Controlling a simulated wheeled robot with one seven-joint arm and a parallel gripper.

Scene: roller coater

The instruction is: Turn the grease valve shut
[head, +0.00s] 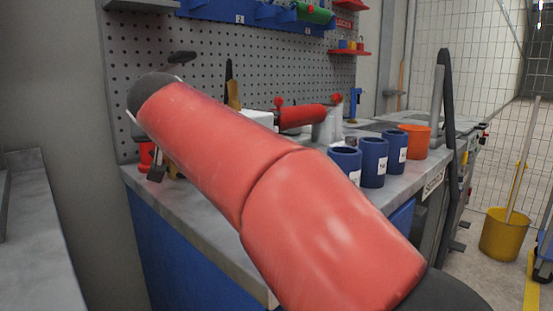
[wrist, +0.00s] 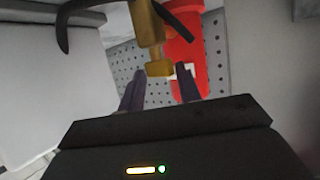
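In the wrist view, a brass valve (wrist: 150,35) stands upright just ahead of my gripper (wrist: 161,80). A black curved bar (wrist: 66,32), which looks like its handle, arches across the top and partly leaves the picture. My gripper is open, with one dark finger on each side. The valve's blocky lower brass end (wrist: 159,70) shows in the gap between the fingertips; I cannot tell whether it touches them. Nothing is held. In the head view, my red arm covers the middle, and the gripper and valve cannot be clearly made out behind it.
A red cylinder (wrist: 186,52) with a white label stands close behind the valve, by the pegboard (wrist: 214,62). In the head view, several blue cups (head: 373,163) and an orange container (head: 414,142) stand on the bench right of my arm. A yellow bucket (head: 503,234) is on the floor.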

